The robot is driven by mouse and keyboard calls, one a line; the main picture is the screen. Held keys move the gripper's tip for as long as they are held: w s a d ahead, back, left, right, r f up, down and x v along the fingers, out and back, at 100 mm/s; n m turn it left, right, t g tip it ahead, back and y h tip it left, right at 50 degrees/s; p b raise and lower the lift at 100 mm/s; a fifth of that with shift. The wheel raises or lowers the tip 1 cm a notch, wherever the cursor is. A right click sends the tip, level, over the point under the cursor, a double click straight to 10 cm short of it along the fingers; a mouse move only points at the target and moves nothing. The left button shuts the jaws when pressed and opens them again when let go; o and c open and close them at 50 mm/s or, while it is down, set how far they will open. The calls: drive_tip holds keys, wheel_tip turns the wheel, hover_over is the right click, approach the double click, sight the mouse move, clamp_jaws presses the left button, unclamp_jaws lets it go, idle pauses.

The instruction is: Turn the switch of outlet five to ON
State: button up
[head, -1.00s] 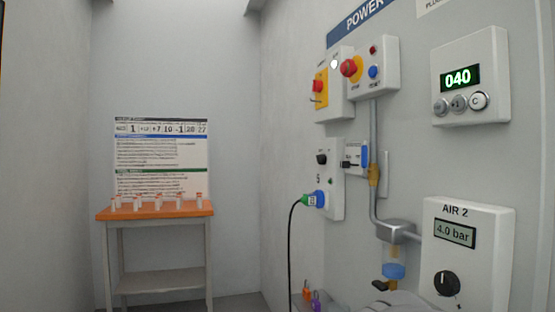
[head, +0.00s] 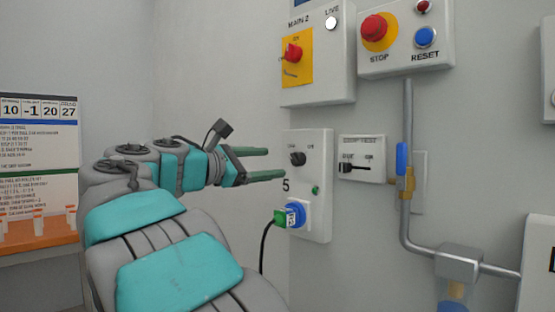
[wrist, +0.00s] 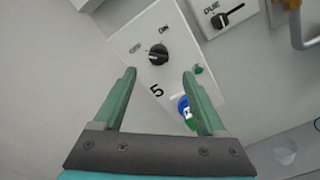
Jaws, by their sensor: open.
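The white outlet panel (head: 318,160) marked 5 is on the wall, right of my gripper. Its black rotary switch (head: 297,158) is near the top, with OFF and ON labels at left and right. In the wrist view the switch (wrist: 158,55) shows just beyond and between the fingertips; I cannot tell which label it points to. A small green lamp (head: 315,190) is below it. A blue and green plug (head: 292,215) with a black cable sits in the lower socket. My gripper (head: 276,163) is open and empty, also in the wrist view (wrist: 159,72).
Right of the panel is a small box with a black lever (head: 355,167). Above are the MAIN 2 box (head: 320,80) and the box with red STOP and blue RESET buttons (head: 400,55). A pipe (head: 408,120) runs down the wall.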

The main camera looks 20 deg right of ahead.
sight(293, 159)
drive_tip(key=x, duration=0.7)
drive_tip(key=shift+w+d+r, duration=0.15)
drive_tip(key=shift+d, duration=0.2)
drive_tip(key=shift+c, duration=0.3)
clamp_jaws()
